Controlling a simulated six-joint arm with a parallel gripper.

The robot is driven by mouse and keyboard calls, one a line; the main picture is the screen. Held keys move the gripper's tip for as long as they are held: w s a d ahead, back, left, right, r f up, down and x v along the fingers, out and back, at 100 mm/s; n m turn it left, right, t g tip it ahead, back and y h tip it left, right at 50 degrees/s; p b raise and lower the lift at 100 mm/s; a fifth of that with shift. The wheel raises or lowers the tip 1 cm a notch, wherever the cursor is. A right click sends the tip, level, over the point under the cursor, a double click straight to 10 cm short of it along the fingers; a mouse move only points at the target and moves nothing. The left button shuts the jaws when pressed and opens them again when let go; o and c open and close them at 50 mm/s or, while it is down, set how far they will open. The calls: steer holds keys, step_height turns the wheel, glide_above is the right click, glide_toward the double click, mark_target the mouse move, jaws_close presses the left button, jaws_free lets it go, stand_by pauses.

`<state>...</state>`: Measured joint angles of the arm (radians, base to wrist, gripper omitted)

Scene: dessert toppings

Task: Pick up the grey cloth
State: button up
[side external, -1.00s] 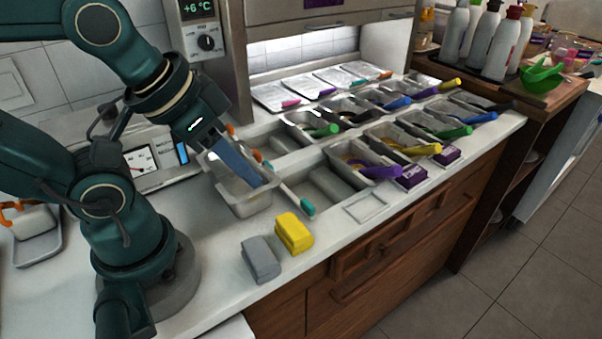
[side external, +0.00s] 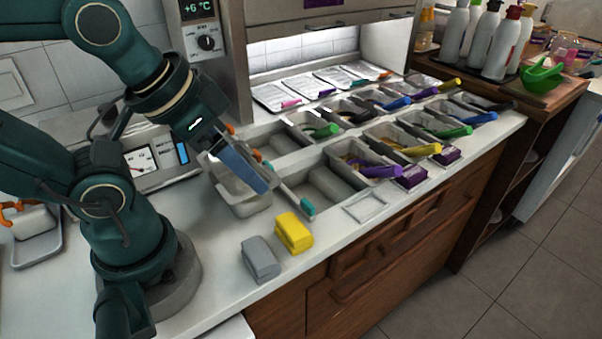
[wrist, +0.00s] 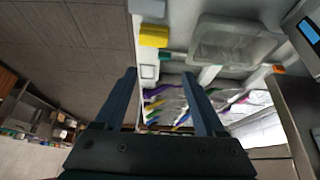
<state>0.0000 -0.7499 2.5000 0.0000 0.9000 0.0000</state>
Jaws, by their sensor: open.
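The grey cloth (side external: 260,260) is a folded block on the white counter near its front edge, left of the yellow cloth (side external: 294,233). In the wrist view a grey block (wrist: 147,7) shows at the top edge, partly cut off, beside the yellow cloth (wrist: 153,36). My gripper (side external: 268,186) is above the counter, over the metal pan at the left end of the topping row, behind and above the cloths. In the wrist view its two fingers (wrist: 160,75) are spread with nothing held between them.
Metal topping pans with coloured scoop handles (side external: 380,171) run to the right. An empty pan (side external: 243,203) sits under my gripper, and a teal-tipped utensil (side external: 307,206) lies nearby. A scale (side external: 150,165) stands behind. The counter around the cloths is clear.

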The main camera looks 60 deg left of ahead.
steer(key=shift+o, duration=1.4)
steer(key=g, duration=0.5)
glide_above(259, 250)
steer(key=shift+m, duration=0.3)
steer(key=f, duration=0.9)
steer(key=shift+w+f, duration=0.1)
steer(key=shift+w, duration=0.1)
steer(key=shift+s+f+g, duration=0.15)
steer(key=shift+f+g, duration=0.05)
steer(key=shift+g, duration=0.1)
steer(key=shift+f, duration=2.6)
